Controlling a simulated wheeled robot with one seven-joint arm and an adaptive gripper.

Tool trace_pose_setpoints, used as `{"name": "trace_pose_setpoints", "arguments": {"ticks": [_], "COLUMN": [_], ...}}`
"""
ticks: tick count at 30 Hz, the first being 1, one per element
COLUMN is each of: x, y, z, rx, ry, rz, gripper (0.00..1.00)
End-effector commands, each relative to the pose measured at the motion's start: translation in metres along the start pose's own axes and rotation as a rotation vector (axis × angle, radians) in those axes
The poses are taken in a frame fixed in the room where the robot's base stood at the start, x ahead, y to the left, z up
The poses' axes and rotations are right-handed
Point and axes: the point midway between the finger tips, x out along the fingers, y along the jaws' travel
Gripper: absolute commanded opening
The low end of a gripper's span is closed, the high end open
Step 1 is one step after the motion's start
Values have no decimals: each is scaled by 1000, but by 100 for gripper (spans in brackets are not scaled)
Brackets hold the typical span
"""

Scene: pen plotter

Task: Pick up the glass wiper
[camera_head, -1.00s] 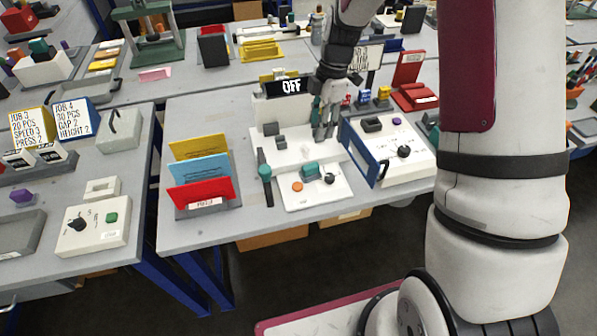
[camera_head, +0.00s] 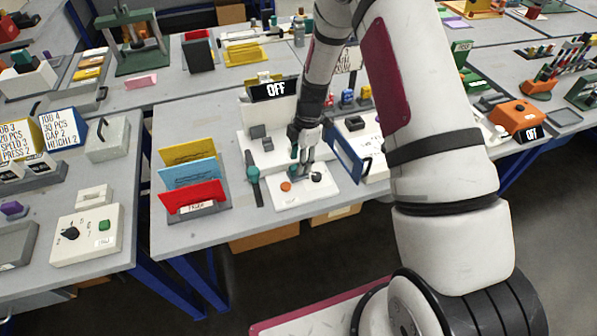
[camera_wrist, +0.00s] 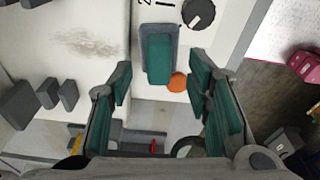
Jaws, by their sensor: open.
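The glass wiper (camera_wrist: 158,55) looks to be the teal block on a blue-grey base lying on the white control panel, beside an orange button and a dark knob. In the wrist view it lies ahead of and between the fingers, not held. My gripper (camera_wrist: 163,88) is open, with its teal-padded fingers apart. In the head view my gripper (camera_head: 302,158) is pointed down over the plotter's front panel and hides the teal block there. I cannot tell the remaining height over it.
An orange button (camera_head: 286,187) and knob (camera_head: 317,177) are close to my fingers. A blue-edged panel (camera_head: 346,157) stands right. A smudge (camera_wrist: 85,45) marks the white surface.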

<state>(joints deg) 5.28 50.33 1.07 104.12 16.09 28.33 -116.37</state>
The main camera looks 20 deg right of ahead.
Motion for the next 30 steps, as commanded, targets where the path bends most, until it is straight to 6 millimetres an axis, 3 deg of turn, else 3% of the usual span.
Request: {"name": "trace_pose_setpoints", "arguments": {"ticks": [4, 12, 18, 30], "x": [15, 17, 17, 16], "y": [0, 1, 1, 1], "z": [0, 0, 0, 0], "rx": [-1, -1, 0, 0], "ry": [0, 0, 0, 0], "rz": [-1, 1, 1, 1], "gripper": [45, 45, 2, 0]}}
